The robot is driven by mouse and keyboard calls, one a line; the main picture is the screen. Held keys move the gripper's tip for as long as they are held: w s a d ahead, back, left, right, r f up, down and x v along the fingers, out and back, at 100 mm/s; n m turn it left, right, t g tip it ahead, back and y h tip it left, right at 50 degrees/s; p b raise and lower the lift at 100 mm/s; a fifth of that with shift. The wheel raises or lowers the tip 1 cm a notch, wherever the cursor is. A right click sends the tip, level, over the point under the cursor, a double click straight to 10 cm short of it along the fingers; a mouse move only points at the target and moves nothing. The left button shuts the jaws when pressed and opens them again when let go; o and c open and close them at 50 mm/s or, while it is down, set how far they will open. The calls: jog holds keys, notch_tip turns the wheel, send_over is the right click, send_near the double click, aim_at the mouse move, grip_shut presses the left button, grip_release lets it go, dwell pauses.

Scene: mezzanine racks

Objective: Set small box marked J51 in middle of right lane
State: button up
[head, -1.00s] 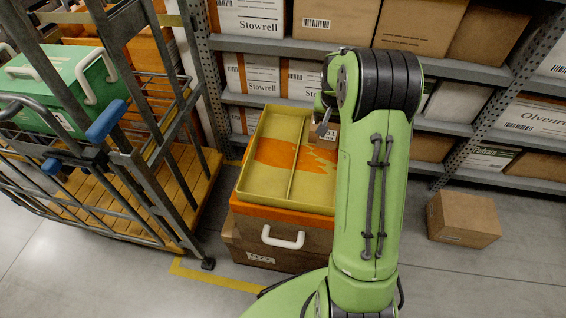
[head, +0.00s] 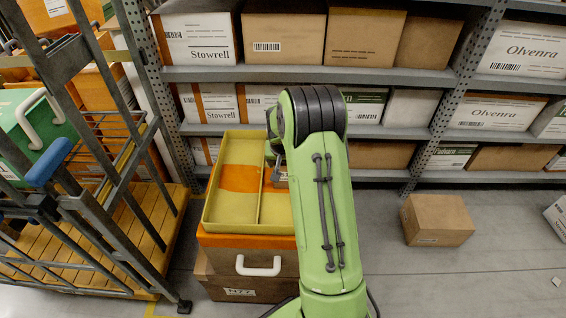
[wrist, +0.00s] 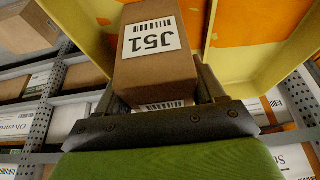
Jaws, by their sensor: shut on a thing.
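The small brown box marked J51 (wrist: 158,62) is between the fingers of my gripper (wrist: 160,88), with its white label facing the wrist camera. In the head view the gripper (head: 277,165) is mostly behind my arm, and only a sliver of the box shows. The yellow tray (head: 232,222) has a thin divider making a left lane and a right lane, with an orange patch across each. The box is over the right lane's side of the tray. I cannot tell whether it touches the floor of the lane.
The tray sits on stacked brown boxes; the front one has a white handle (head: 258,266). A metal cart (head: 110,215) with a green case (head: 35,130) stands at left. Shelves of boxes (head: 390,75) run behind. A brown box (head: 437,219) lies on open floor at right.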

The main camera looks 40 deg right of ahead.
jog(key=o, duration=1.2)
jog(key=shift+f, duration=0.1)
jog(key=shift+c, duration=0.2)
jog(key=s+a+r+n+p, duration=0.1)
jog(key=s+a+r+p, duration=0.2)
jog(key=r, duration=0.6)
jog(key=s+a+r+n+p, duration=0.1)
jog(key=s+a+r, duration=0.4)
jog(key=r, duration=0.4)
jog(key=s+a+r+n+t+y, duration=0.1)
jog(key=s+a+r+n, duration=0.1)
jog(key=s+a, duration=0.5)
jog(key=s+a+r+n+t+y, duration=0.1)
jog(key=s+a+r+n, duration=0.2)
jog(key=s+a, duration=0.4)
jog(key=s+r, duration=0.1)
jog(key=s, duration=0.5)
jog(key=shift+s+a+r+y, duration=0.25)
jog(key=shift+s+a+y, duration=0.05)
jog(key=shift+s, duration=0.05)
